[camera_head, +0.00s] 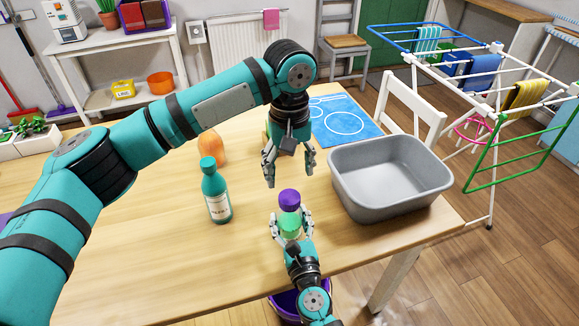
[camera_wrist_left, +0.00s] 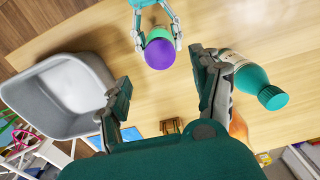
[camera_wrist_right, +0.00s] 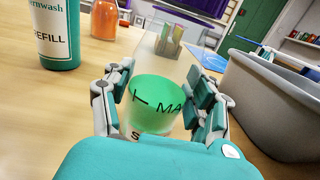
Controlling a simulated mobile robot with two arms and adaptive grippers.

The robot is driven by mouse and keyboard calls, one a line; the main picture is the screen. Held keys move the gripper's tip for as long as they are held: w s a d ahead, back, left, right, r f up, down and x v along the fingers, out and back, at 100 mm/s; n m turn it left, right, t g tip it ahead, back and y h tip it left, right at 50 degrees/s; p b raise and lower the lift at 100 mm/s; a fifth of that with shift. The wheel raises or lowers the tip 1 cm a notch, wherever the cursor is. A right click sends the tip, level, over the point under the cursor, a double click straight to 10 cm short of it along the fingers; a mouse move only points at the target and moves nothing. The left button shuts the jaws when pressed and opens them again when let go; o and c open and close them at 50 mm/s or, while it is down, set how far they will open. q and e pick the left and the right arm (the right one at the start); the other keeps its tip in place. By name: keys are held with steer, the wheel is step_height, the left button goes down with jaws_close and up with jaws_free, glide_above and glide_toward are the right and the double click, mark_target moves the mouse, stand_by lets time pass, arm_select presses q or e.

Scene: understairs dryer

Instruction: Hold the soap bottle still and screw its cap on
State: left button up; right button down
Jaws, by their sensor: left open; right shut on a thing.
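The soap bottle (camera_head: 290,228) is a small green, partly clear bottle standing upright near the table's front edge. Its purple cap (camera_head: 289,198) sits on top; I cannot tell how tightly. It also shows from above in the left wrist view (camera_wrist_left: 159,53). My right gripper (camera_head: 289,222) is shut around the bottle's body from the front.
A teal refill bottle (camera_head: 215,192) stands left of the soap bottle, with an orange bottle (camera_head: 212,146) behind it. A grey tub (camera_head: 345,192) is close on the right. A blue sheet (camera_head: 345,122) lies behind. The table's left front is clear.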

mark_target(289, 196)
arm_select(q)
steer(key=shift+n, duration=0.3)
steer(key=shift+f, duration=3.95)
